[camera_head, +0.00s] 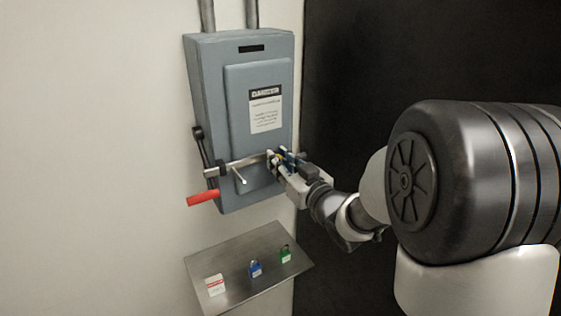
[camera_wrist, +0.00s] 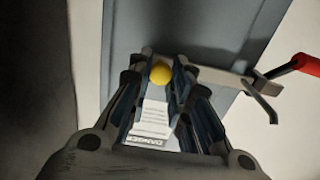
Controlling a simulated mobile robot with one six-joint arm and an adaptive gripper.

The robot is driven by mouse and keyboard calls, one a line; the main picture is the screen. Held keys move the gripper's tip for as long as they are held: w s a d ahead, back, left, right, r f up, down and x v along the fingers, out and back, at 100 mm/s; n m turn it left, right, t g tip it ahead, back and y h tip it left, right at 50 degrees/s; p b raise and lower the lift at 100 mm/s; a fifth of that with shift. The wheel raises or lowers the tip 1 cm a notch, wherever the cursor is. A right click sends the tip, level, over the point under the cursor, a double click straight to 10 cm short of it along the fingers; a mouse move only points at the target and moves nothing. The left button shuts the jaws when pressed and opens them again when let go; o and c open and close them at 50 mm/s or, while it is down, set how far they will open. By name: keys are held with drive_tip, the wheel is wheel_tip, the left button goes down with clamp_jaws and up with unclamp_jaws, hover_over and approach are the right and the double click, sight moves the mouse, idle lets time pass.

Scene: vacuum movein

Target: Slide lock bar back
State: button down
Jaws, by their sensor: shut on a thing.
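The lock bar (camera_head: 246,161) is a thin metal bar across the lower front of the grey switch box (camera_head: 215,90). My gripper (camera_head: 274,160) is at the bar's right end, by the box's right edge. In the wrist view the bar (camera_wrist: 222,77) runs right from my gripper's fingers (camera_wrist: 161,62). A yellow knob (camera_wrist: 160,72) sits between those fingers, which are shut on it. How the knob joins the bar is hidden. A thin bent rod (camera_head: 239,177) sticks out below the bar. The switch lever with a red grip (camera_head: 203,198) points down at the box's left side.
A metal shelf (camera_head: 232,284) below the box holds a red-and-white tag (camera_head: 215,285), a blue padlock (camera_head: 256,268) and a green padlock (camera_head: 286,254). The box carries a danger label (camera_head: 265,110). A dark wall (camera_head: 350,60) stands to the right.

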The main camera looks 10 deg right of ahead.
drive_tip(key=shift+d, duration=0.15)
drive_tip(key=d, duration=0.1)
drive_tip(key=w+d, duration=0.1)
drive_tip(key=shift+d+r, duration=0.1)
drive_tip(key=shift+d, duration=0.3)
drive_tip(key=c, duration=1.5)
unclamp_jaws()
drive_tip(key=shift+w+d, duration=0.1)
drive_tip(key=shift+d, duration=0.1)
drive_tip(key=shift+o, duration=0.2)
drive_tip(key=v, duration=1.2)
